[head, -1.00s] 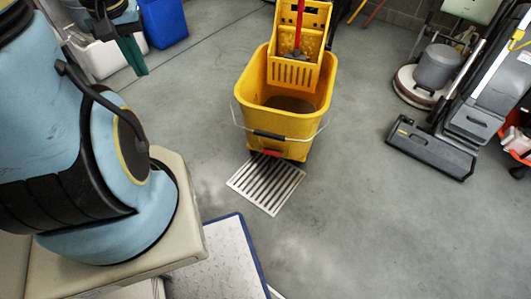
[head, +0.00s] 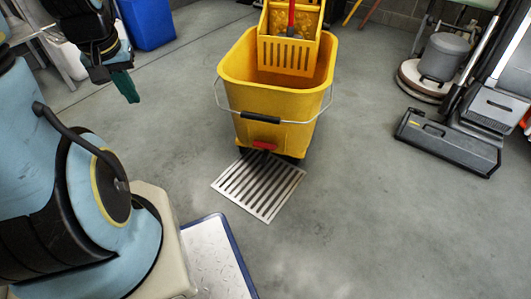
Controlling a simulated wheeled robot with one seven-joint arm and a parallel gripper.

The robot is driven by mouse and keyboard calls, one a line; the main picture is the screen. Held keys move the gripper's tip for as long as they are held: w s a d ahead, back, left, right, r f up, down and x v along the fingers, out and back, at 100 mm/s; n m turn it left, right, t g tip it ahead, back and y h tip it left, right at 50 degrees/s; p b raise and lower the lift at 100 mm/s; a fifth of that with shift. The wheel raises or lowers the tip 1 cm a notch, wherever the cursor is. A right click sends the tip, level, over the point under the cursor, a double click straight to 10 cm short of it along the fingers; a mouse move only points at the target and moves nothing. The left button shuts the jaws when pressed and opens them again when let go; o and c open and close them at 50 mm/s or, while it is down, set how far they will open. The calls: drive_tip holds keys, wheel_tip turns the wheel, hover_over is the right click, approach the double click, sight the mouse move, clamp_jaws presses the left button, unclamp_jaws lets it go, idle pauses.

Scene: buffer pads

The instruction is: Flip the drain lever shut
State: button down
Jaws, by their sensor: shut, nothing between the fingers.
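The yellow mop bucket (head: 272,105) stands upright on the floor in the head view, with its wire handle hanging across the front. The red drain lever (head: 265,146) is low on the bucket's near face, above the floor grate. At this size I cannot tell its exact angle. My gripper (head: 126,90), with dark teal fingers, is at the upper left, pointing down. It is shut and empty, well to the left of the bucket and apart from the lever.
A metal floor grate (head: 257,184) lies at the bucket's near foot. A blue-edged pale platform (head: 212,262) is at the bottom. A grey floor machine (head: 447,140) stands right, a blue bin (head: 147,22) at the back left.

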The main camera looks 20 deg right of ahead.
drive_tip(key=w+d+f+m+t+b, duration=0.1)
drive_tip(key=w+d+f+b, duration=0.15)
drive_tip(key=f, duration=0.35)
drive_tip(key=w+d+f+b, duration=0.1)
drive_tip(key=d+f+b, duration=0.1)
drive_tip(key=f+b, duration=0.25)
drive_tip(key=m+t+h, duration=0.5)
drive_tip(key=t+h, duration=0.1)
drive_tip(key=h, duration=0.2)
approach(265, 145)
wheel_tip(265, 145, up, 3)
drive_tip(key=shift+d+b, duration=0.2)
drive_tip(key=shift+b, duration=0.1)
drive_tip(key=shift+w+f, duration=0.1)
drive_tip(key=shift+f, duration=0.05)
drive_tip(key=shift+g, duration=0.3)
drive_tip(key=shift+b+x, duration=2.15)
drive_tip(key=shift+x, duration=2.8)
